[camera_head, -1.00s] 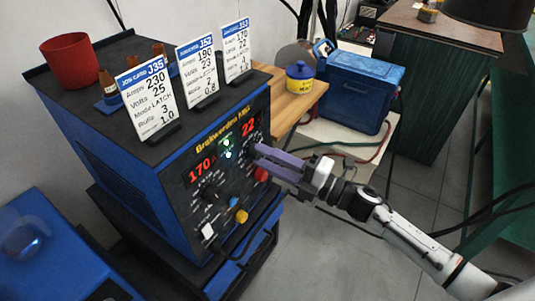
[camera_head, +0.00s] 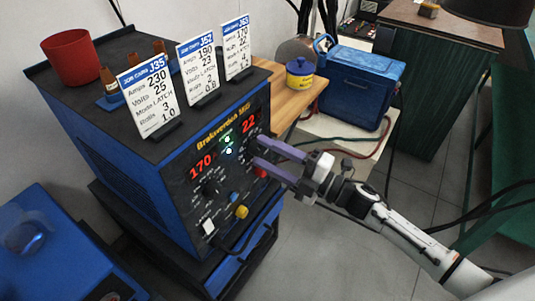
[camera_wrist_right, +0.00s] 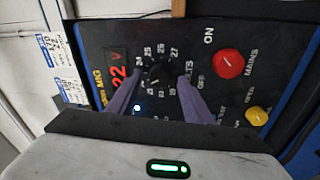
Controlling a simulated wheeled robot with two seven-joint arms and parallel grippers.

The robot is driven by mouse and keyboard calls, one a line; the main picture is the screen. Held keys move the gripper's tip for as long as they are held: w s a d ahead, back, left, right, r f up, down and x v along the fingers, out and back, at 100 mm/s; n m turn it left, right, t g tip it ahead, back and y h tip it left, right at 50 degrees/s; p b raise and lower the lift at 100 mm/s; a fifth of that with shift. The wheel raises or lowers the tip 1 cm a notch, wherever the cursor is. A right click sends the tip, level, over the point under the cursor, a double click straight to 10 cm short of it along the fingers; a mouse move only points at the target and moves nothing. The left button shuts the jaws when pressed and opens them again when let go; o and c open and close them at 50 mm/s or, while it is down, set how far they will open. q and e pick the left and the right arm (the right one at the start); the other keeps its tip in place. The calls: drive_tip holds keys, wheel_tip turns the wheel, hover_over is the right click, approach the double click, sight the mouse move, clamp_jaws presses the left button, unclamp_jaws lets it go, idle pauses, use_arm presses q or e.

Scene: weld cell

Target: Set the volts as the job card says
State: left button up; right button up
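The blue-and-black welder (camera_head: 190,165) has red readouts showing 170 and 22 in the head view. The 22 V readout (camera_wrist_right: 119,78) also shows in the right wrist view. The black volts knob (camera_wrist_right: 157,74) sits in a ring of numbers. My right gripper (camera_head: 256,151) is at the panel, its two purple fingers spread on either side of the knob with gaps visible. Three job cards stand on the welder: the front card (camera_head: 148,95) reads 230 amps, 25 volts; the middle card (camera_head: 199,72) 190, 23; the back card (camera_head: 237,50) 170, 22. My left gripper is out of view.
The red mains knob (camera_wrist_right: 229,64) and a yellow knob (camera_wrist_right: 256,116) are beside the volts dial. A red cup (camera_head: 71,60) stands on the welder. A wooden shelf (camera_head: 284,106) with a yellow-and-blue pot (camera_head: 300,74) and a blue cooler (camera_head: 359,88) are behind.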

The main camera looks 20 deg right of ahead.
drive_tip(key=v, duration=1)
drive_tip(key=shift+d, duration=0.15)
drive_tip(key=shift+s, duration=0.1)
drive_tip(key=s+a+f+m+g+h+p, duration=0.2)
drive_tip(key=s+f+m+h, duration=0.3)
drive_tip(key=s+f+m, duration=0.3)
drive_tip(key=s+a+f+m+g+h+p, duration=0.3)
drive_tip(key=s+a+f+m+h, duration=0.2)
drive_tip(key=m, duration=0.9)
drive_tip(key=s+f, duration=0.2)
drive_tip(key=s, duration=0.2)
drive_tip(key=shift+s+a+f+g, duration=0.2)
drive_tip(key=shift+s+f+g, duration=0.1)
drive_tip(key=shift+f+g, duration=0.1)
